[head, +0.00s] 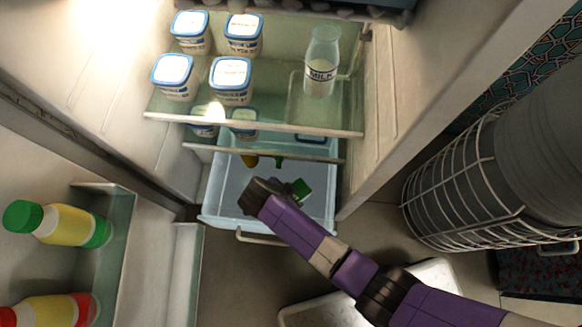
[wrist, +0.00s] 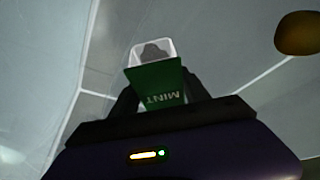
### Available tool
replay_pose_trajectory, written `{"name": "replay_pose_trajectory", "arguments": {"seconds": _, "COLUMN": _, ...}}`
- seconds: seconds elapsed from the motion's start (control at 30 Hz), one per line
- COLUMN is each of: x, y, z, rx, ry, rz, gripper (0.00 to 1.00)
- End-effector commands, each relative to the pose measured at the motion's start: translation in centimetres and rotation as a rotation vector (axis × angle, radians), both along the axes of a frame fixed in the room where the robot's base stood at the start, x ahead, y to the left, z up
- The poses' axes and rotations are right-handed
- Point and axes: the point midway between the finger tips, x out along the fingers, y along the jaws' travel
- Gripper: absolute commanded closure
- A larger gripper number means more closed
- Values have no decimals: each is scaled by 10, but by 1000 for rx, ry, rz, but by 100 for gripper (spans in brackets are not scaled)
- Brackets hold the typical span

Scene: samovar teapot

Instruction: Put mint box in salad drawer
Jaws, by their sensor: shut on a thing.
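The mint box is a small green box with a white end. In the wrist view the mint box (wrist: 160,86) shows the word MINT and sits between the dark fingers of my gripper (wrist: 160,95), which is shut on it. In the head view the mint box (head: 301,188) shows as a green patch beside my gripper (head: 285,190), over the drawer. The salad drawer (head: 222,205) is a pale, clear bin at the bottom of the fridge, pulled out. I cannot tell whether the box touches the drawer floor.
A yellow-brown round item (wrist: 298,33) lies in the drawer, with a green item (head: 279,162) near its back. A glass shelf (head: 270,125) above holds several white tubs (head: 231,80) and a milk bottle (head: 321,62). Bottles stand in the open door at left; a wire basket (head: 450,190) is at right.

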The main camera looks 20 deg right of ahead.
Motion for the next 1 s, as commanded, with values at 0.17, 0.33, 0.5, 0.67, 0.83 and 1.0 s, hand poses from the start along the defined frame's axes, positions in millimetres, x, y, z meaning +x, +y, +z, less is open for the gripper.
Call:
{"name": "replay_pose_trajectory", "arguments": {"seconds": 0.17, "x": 0, "y": 0, "z": 0, "rx": 0, "ry": -1, "rz": 0, "gripper": 95}}
{"name": "replay_pose_trajectory", "arguments": {"seconds": 0.33, "x": 0, "y": 0, "z": -3, "rx": 0, "ry": 0, "rz": 0, "gripper": 95}}
{"name": "replay_pose_trajectory", "arguments": {"seconds": 0.5, "x": 0, "y": 0, "z": -3, "rx": 0, "ry": 0, "rz": 0, "gripper": 24}}
{"name": "replay_pose_trajectory", "arguments": {"seconds": 0.67, "x": 0, "y": 0, "z": -3, "rx": 0, "ry": 0, "rz": 0, "gripper": 24}}
{"name": "replay_pose_trajectory", "arguments": {"seconds": 0.83, "x": 0, "y": 0, "z": -1, "rx": 0, "ry": 0, "rz": 0, "gripper": 24}}
{"name": "replay_pose_trajectory", "arguments": {"seconds": 1.0, "x": -2, "y": 5, "z": 17, "rx": 0, "ry": -1, "rz": 1, "gripper": 24}}
